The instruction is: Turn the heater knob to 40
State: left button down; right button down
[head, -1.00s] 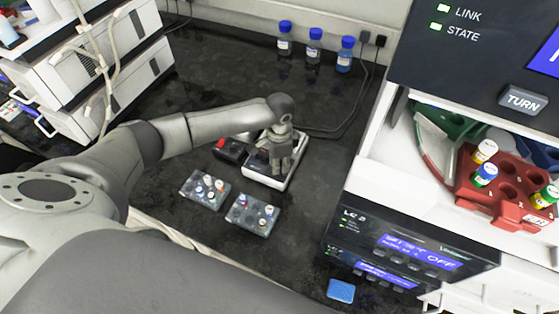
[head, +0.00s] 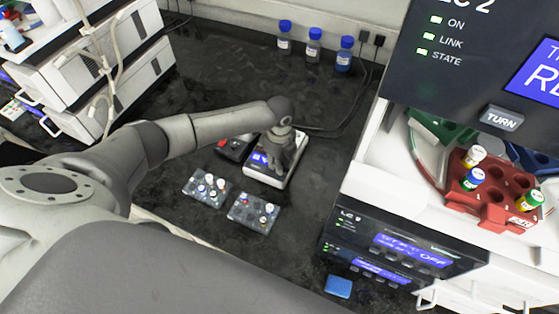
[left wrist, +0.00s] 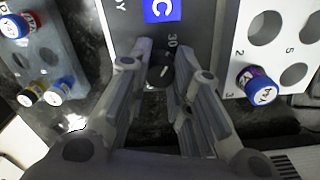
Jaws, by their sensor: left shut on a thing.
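The heater is a white device (head: 253,177) on the dark bench, with a lit blue display (head: 260,158). In the left wrist view its dark front panel (left wrist: 128,14) shows part of the blue display (left wrist: 161,11) and a "30" mark. The small black knob (left wrist: 160,75) with a light pointer line sits just below that mark, between my fingers. My left gripper (head: 281,172) is over the heater, and in the left wrist view its fingers (left wrist: 165,68) are closed on the knob. In the head view the gripper hides the knob. A "40" mark does not show. My right gripper is out of view.
Two grey vial racks (head: 205,188) (head: 253,213) stand in front of the heater. A white block with holes (left wrist: 236,75) holds a capped vial (left wrist: 257,86). Blue-capped bottles (head: 314,45) stand at the back wall. Instruments flank the bench on both sides.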

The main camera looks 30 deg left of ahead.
pick_arm(q)
jog(key=m, duration=0.5)
jog(key=shift+m, duration=0.3)
jog(key=m, duration=0.5)
jog(key=shift+b, duration=0.4)
jog(key=shift+m, duration=0.3)
jog(key=c, duration=1.3)
grip_release()
